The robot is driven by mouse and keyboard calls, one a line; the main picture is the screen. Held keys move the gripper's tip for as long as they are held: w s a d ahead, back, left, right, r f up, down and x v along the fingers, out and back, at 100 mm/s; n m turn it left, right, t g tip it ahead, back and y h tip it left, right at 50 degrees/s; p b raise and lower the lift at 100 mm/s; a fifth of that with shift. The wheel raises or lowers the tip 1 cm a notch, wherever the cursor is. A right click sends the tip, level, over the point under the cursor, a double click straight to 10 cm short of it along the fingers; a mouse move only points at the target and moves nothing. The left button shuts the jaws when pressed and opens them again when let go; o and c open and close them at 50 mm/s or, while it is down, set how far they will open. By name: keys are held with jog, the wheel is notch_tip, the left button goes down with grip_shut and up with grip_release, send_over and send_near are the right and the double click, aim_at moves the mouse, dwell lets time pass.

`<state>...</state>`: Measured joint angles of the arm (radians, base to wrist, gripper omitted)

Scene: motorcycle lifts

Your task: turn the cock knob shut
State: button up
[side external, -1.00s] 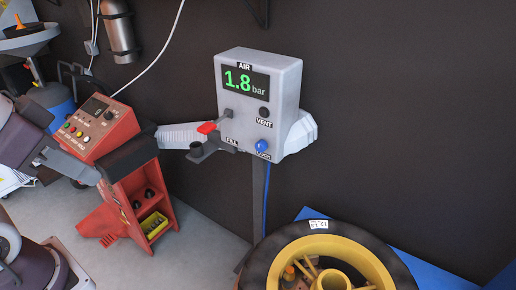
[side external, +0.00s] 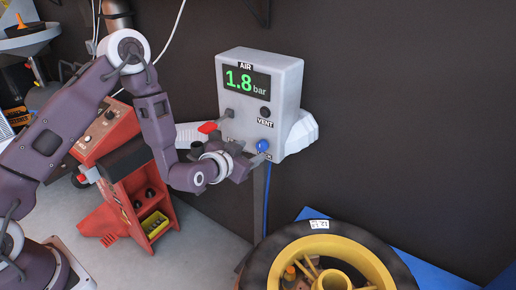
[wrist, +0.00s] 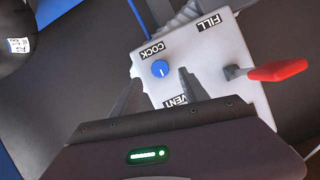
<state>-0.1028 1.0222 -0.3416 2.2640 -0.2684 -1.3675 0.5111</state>
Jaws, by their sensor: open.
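The blue cock knob (side external: 262,145) sits low on the front of the grey air box (side external: 289,88), whose display reads 1.8 bar. In the wrist view the knob (wrist: 160,69) shows a pale mark on its face, beside the COCK label. My gripper (side external: 250,153) is in front of the lower part of the box. In the wrist view its two fingers are apart and empty, and the knob appears between the fingertips (wrist: 159,76). I cannot tell whether either finger touches it. In the side view my gripper partly covers the labels.
A red FILL lever (side external: 208,127) sticks out left of the knob; it also shows in the wrist view (wrist: 277,70). A dark VENT button (side external: 265,112) is above the knob. A tyre with a yellow rim (side external: 372,262) lies below right. A red cabinet (side external: 117,178) stands left.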

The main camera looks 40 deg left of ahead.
aim_at(260, 147)
jog(key=x, duration=0.5)
jog(key=shift+w, duration=0.3)
grip_shut()
